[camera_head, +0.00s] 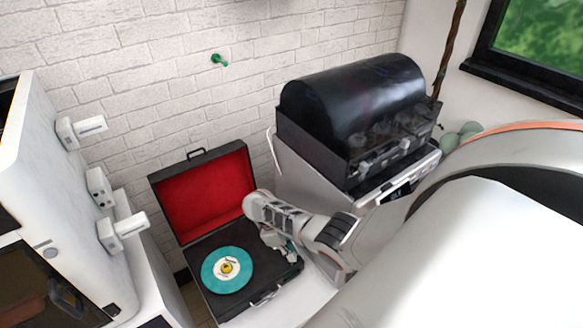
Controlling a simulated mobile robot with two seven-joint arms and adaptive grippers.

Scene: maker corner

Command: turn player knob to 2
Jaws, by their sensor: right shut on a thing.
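The player (202,254) is a black suitcase record player standing open, with a red-lined lid (207,190) tilted up at its back. A teal record (241,276) with a pale label lies on its turntable. My right gripper (291,258) reaches down over the right side of the player's deck. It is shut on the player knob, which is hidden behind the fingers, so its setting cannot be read. My left gripper is not in view.
A grey and black machine with a dark curved cover (350,95) stands behind and right of the player, close to my right arm. A white cabinet (62,180) with protruding handles stands at left. A white brick wall (170,70) is behind.

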